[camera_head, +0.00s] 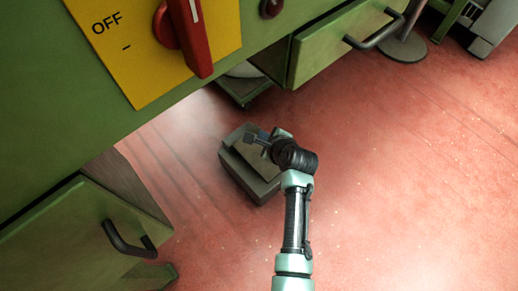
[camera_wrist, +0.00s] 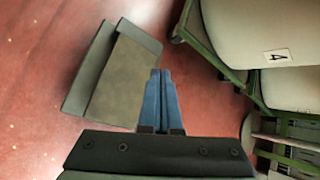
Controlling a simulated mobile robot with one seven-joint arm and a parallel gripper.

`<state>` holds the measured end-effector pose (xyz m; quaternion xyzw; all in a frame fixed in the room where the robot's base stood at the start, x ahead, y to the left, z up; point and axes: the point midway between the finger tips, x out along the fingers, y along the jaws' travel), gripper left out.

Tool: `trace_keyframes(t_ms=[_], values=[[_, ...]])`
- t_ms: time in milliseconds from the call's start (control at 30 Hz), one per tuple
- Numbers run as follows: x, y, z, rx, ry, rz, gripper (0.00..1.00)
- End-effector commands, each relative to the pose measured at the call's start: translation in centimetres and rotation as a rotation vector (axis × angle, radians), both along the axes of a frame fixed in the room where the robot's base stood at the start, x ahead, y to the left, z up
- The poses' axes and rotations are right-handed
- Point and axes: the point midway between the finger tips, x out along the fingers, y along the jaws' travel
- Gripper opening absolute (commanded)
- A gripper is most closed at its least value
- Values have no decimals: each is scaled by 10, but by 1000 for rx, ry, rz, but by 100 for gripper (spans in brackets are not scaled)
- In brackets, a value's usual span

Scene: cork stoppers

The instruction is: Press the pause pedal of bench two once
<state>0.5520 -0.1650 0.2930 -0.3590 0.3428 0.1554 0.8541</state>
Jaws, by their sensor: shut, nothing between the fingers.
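A grey box-shaped pedal (camera_head: 240,176) with a brownish top plate sits on the red floor below the green bench. It also shows in the wrist view (camera_wrist: 122,75), where its plate fills the upper middle. No bench number is visible on it. My gripper (camera_head: 257,136) is shut and empty, over the far part of the pedal. In the wrist view its blue fingers (camera_wrist: 161,73) lie together, with their tips at the plate's right edge. I cannot tell whether they touch the pedal or hover above it.
The green bench has a yellow panel (camera_head: 150,50) marked OFF with a red switch handle (camera_head: 190,38). Drawers with dark handles jut out at lower left (camera_head: 85,228) and upper right (camera_head: 340,42). A pale container labelled 4 (camera_wrist: 250,35) stands right of the pedal.

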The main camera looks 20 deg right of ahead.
Motion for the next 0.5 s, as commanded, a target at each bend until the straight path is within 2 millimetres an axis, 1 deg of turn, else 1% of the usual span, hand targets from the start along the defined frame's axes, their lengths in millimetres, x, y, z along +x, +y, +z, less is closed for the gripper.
trace_keyframes(t_ms=[267,367,500], values=[[0,0,-4,-1,0,1,0],[0,0,-10,0,0,0,0],[0,0,-24,0,0,0,0]])
